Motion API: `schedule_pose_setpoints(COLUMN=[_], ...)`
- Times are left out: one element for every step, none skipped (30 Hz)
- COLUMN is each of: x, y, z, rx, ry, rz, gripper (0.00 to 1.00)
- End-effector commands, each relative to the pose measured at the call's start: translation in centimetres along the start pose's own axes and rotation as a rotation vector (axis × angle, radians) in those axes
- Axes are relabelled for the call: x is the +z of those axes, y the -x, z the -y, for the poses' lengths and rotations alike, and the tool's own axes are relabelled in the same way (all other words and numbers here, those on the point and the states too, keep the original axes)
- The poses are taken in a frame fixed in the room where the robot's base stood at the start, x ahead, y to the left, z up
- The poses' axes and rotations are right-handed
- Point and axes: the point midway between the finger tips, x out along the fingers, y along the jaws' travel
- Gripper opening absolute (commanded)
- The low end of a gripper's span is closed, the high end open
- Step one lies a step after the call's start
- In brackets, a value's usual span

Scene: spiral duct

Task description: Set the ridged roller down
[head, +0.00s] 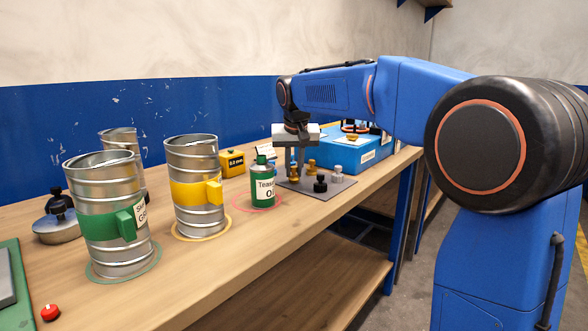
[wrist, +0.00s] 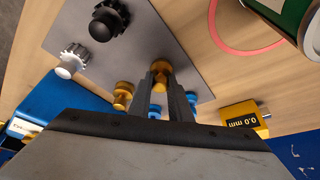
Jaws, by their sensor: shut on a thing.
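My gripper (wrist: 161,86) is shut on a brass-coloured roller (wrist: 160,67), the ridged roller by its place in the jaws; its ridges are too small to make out. The fingers point down over a grey mat (wrist: 185,35) on the bench. In the head view my gripper (head: 301,158) is above the mat (head: 341,187), with the brass roller (head: 311,166) at its fingertips. I cannot tell whether the roller touches the mat.
On the mat stand a black roller (head: 320,184), a white toothed roller (head: 337,173), and smaller brass and blue pieces. A green can (head: 262,187), a yellow gauge box (head: 232,162) and a blue case (head: 366,157) are close by. Metal duct canisters (head: 195,160) stand left.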

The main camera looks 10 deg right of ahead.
Motion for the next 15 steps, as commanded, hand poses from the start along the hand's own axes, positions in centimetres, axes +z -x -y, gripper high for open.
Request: schedule_pose_setpoints(x=[0.0, -0.01, -0.02, -0.03, -0.03, -0.02, -0.01, 0.01, 0.04, 0.07, 0.07, 0.06, 0.06, 0.06, 0.06], y=[0.0, 0.02, 0.03, 0.03, 0.03, 0.03, 0.0, -0.05, -0.14, -0.21, -0.21, -0.2, -0.19, -0.19, -0.19], z=[0.0, 0.0, 0.0, 0.0, 0.0, 0.0, 0.0, 0.0, 0.0, 0.0, 0.0, 0.0, 0.0, 0.0, 0.0], rx=[0.0, 0.0, 0.0, 0.0, 0.0, 0.0, 0.0, 0.0, 0.0, 0.0, 0.0, 0.0, 0.0, 0.0, 0.0], ry=[0.0, 0.0, 0.0, 0.0, 0.0, 0.0, 0.0, 0.0, 0.0, 0.0, 0.0, 0.0, 0.0, 0.0, 0.0], rz=[-0.001, -0.002, -0.002, -0.002, -0.001, -0.001, -0.001, -0.001, -0.001, -0.001, -0.001, -0.002, -0.002, -0.001, -0.001], gripper=[0.0, 0.0, 0.0, 0.0, 0.0, 0.0, 0.0, 0.0, 0.0, 0.0, 0.22, 0.32, 0.36, 0.36, 0.36])
